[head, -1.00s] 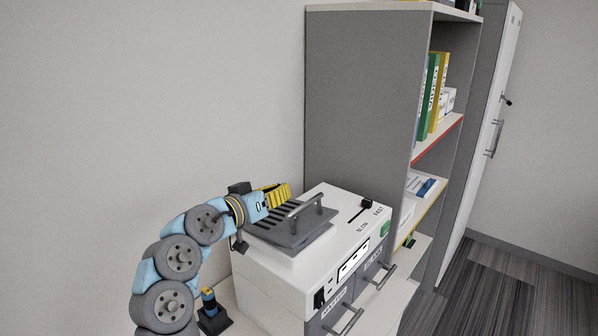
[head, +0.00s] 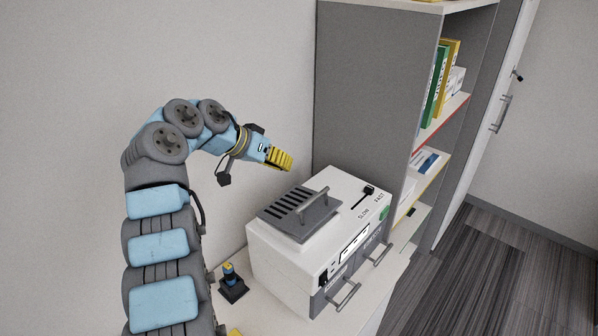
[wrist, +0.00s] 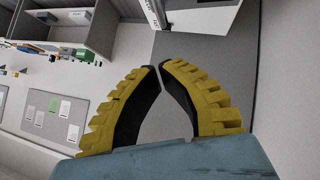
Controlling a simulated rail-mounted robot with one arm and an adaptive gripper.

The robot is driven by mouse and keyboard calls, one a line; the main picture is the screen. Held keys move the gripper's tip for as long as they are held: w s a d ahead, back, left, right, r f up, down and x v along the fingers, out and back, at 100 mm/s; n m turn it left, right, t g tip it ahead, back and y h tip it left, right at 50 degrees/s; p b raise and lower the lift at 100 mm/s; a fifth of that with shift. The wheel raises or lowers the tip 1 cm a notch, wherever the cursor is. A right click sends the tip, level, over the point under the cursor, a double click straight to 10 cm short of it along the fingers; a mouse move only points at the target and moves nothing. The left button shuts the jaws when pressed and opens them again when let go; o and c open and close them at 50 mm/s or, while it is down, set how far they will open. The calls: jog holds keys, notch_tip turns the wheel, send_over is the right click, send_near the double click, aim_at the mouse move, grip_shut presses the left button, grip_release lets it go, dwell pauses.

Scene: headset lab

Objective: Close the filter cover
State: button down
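The filter cover (head: 296,217) is a dark grey slotted plate with a bar handle (head: 314,199). It lies on top of the white machine (head: 275,262) and looks flat, though I cannot tell whether its edge is fully seated. My gripper (head: 289,162) has yellow ribbed fingers and hangs in the air above and behind the cover, apart from it. In the wrist view my gripper (wrist: 159,68) has its fingertips nearly touching, with nothing between them. The cover cannot be made out in the wrist view.
A slider (head: 368,190) marked slow and fast sits on the machine's top, near a green button (head: 384,213). A grey shelf unit (head: 365,100) stands close behind at the right. A small dark device (head: 232,283) stands left of the machine. The air above the cover is free.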

jog(key=shift+s+a+f+p+x, duration=0.15)
jog(key=shift+s+f+p+x, duration=0.2)
jog(key=shift+x, duration=1.7)
jog(key=shift+s+a+f+p+x, duration=0.1)
jog(key=shift+s+f+p+x, duration=0.3)
jog(key=shift+x, duration=1.6)
jog(key=shift+s+a+f+p+x, duration=0.2)
jog(key=shift+p+x, duration=0.3)
jog(key=shift+x, duration=1.55)
jog(key=shift+d+f, duration=0.1)
